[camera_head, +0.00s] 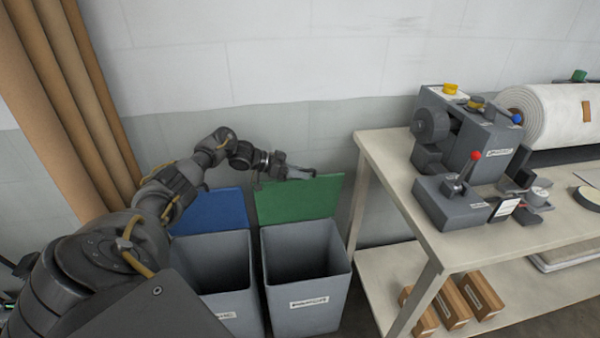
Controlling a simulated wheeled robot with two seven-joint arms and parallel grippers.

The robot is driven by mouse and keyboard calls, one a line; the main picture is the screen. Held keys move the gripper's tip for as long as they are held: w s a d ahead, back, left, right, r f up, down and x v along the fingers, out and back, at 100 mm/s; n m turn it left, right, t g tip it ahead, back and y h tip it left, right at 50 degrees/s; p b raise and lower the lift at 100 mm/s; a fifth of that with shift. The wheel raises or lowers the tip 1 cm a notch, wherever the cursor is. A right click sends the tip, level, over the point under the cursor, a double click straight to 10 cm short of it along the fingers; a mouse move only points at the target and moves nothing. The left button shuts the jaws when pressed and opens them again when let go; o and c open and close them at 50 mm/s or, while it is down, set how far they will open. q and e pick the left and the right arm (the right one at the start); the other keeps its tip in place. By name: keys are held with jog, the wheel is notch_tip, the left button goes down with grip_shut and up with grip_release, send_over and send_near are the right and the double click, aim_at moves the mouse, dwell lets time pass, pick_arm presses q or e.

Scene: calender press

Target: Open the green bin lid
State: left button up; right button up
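The green bin lid (300,201) stands raised at the back of its grey bin (306,295), tilted up against the wall side. The bin's mouth is uncovered and its dark inside shows. My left arm reaches in from the left over the blue-lidded bin. My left gripper (303,174) is at the top edge of the green lid, seeming to touch it or lie just above it. I cannot tell whether its fingers are open or shut. My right gripper is out of view.
A second grey bin (222,266) with a raised blue lid (210,211) stands to the left. A table (395,189) with a grey press machine (468,140) and a white roll (555,115) is at the right. Brown cardboard tubes (65,100) lean at the far left.

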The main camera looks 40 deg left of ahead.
pick_arm(q)
jog(key=shift+w+d+r, duration=0.1)
jog(key=shift+d, duration=0.05)
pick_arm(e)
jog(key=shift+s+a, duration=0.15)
pick_arm(q)
jog(key=b+v, duration=0.1)
jog(key=v, duration=0.8)
jog(key=shift+s+a, duration=0.3)
jog(key=shift+a, duration=0.05)
jog(key=shift+s+a+r, duration=0.2)
jog(key=shift+s+a, duration=0.15)
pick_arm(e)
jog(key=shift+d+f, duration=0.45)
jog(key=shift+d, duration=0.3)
